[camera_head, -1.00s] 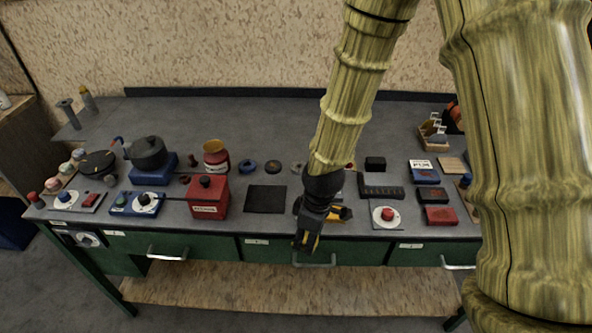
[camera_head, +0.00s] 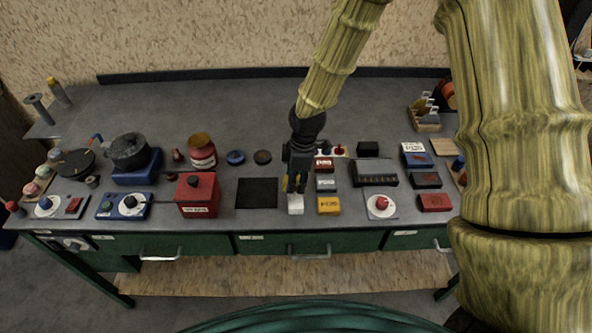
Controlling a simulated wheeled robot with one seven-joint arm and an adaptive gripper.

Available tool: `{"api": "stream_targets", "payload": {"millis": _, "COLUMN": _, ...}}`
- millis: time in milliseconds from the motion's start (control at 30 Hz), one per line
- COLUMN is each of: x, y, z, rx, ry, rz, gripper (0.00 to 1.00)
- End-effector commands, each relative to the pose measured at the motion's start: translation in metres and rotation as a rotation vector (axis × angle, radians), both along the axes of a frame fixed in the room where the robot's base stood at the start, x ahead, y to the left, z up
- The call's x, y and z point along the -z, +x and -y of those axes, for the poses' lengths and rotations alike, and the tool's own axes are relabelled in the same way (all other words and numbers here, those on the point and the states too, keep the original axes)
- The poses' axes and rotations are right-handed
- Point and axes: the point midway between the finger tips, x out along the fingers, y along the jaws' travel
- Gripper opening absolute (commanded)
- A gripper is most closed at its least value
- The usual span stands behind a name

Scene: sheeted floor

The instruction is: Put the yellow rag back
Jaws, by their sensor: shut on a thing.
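My gripper (camera_head: 296,188) points down over the front middle of the bench. It is shut, and a small yellow patch, apparently the yellow rag (camera_head: 285,183), shows at its fingers. Most of the held thing is hidden, so its shape is unclear. A small white block (camera_head: 295,205) shows just below the fingertips; I cannot tell whether they touch.
A black square pad (camera_head: 257,193) lies left of my gripper, beyond it a red canister (camera_head: 198,195). A red button on a pale plate (camera_head: 380,205) and a black slotted tray (camera_head: 374,172) stand right. Green drawers (camera_head: 310,245) run below the front edge.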

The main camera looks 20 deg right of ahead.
Motion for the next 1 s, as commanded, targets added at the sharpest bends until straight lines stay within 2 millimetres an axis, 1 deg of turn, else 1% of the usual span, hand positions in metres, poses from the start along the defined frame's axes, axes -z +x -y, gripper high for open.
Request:
{"api": "stream_targets", "payload": {"millis": 33, "x": -0.002, "y": 0.01, "z": 0.003, "rx": 0.003, "ry": 0.001, "rz": -0.001, "gripper": 0.16}}
{"api": "stream_targets", "payload": {"millis": 100, "x": -0.001, "y": 0.022, "z": 0.007, "rx": 0.003, "ry": 0.002, "rz": 0.0, "gripper": 0.16}}
{"api": "stream_targets", "payload": {"millis": 200, "x": 0.001, "y": 0.036, "z": 0.012, "rx": 0.001, "ry": 0.001, "rz": 0.0, "gripper": 0.16}}
{"api": "stream_targets", "payload": {"millis": 300, "x": 0.003, "y": 0.043, "z": 0.014, "rx": 0.001, "ry": 0.001, "rz": 0.0, "gripper": 0.16}}
{"api": "stream_targets", "payload": {"millis": 533, "x": 0.009, "y": 0.046, "z": 0.015, "rx": 0.001, "ry": 0.0, "rz": -0.001, "gripper": 0.16}}
{"api": "stream_targets", "payload": {"millis": 833, "x": 0.034, "y": 0.046, "z": 0.016, "rx": 0.001, "ry": -0.001, "rz": -0.001, "gripper": 0.16}}
{"api": "stream_targets", "payload": {"millis": 1000, "x": 0.04, "y": 0.046, "z": 0.015, "rx": 0.001, "ry": 0.0, "rz": 0.0, "gripper": 0.16}}
